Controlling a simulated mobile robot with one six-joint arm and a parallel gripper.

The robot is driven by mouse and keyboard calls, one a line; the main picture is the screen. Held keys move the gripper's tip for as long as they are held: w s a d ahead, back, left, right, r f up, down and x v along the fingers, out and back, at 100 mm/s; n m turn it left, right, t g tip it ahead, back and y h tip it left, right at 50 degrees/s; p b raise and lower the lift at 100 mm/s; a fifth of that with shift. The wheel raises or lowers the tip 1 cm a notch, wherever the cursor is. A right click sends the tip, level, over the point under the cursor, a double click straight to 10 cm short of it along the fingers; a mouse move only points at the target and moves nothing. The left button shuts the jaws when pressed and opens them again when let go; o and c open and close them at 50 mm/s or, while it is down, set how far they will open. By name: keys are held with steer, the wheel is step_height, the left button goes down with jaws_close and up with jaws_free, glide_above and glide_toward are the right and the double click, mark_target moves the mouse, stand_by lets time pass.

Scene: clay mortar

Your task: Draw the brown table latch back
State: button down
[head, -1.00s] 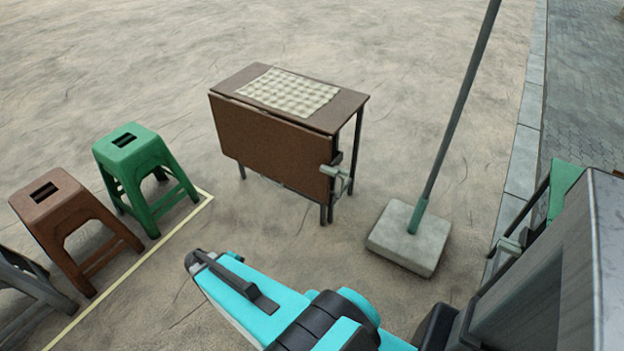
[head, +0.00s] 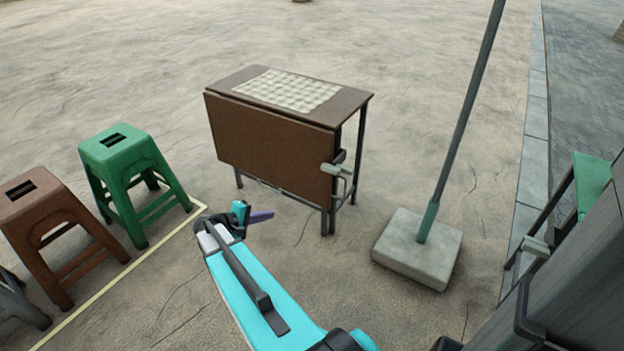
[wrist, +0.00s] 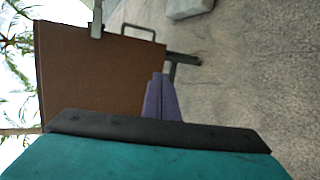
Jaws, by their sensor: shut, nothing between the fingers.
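The brown table (head: 270,148) stands in the middle of the head view with its brown front leaf hanging down. Its latch (head: 336,169), a pale grey-green bar, is at the right edge of that leaf, with a thin metal loop just below. My gripper (head: 262,216) is in front of and below the leaf, left of the latch and apart from it. In the wrist view the purple fingers (wrist: 161,96) are together with nothing between them. The brown leaf (wrist: 85,75) lies beyond them, with the latch (wrist: 97,18) at the top edge, partly cut off.
A grey parasol base (head: 420,246) with a tall pole stands right of the table. A green stool (head: 122,150) and a brown stool (head: 40,200) are at the left, beside a yellow ground line. Another green table (head: 592,183) is at the right edge.

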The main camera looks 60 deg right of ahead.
mark_target(331, 169)
steer(key=w+d+r+h+b, duration=0.1)
steer(key=d+r+h+b, duration=0.1)
steer(key=d+r+b, duration=0.2)
steer(key=d+r+m+g+h+b, duration=0.1)
steer(key=d+r+h+b, duration=0.2)
steer(key=d+b, duration=0.3)
steer(key=shift+w+d+r, duration=0.35)
steer(key=shift+d+r, duration=0.15)
steer(key=shift+d, duration=1.9)
steer(key=shift+d, duration=0.1)
steer(key=b+x, duration=0.3)
steer(key=x, duration=0.7)
steer(key=shift+f, duration=0.1)
steer(key=shift+s+b, duration=0.3)
steer(key=shift+s, duration=0.1)
steer(key=shift+s+b, duration=0.6)
steer(key=shift+s, duration=1)
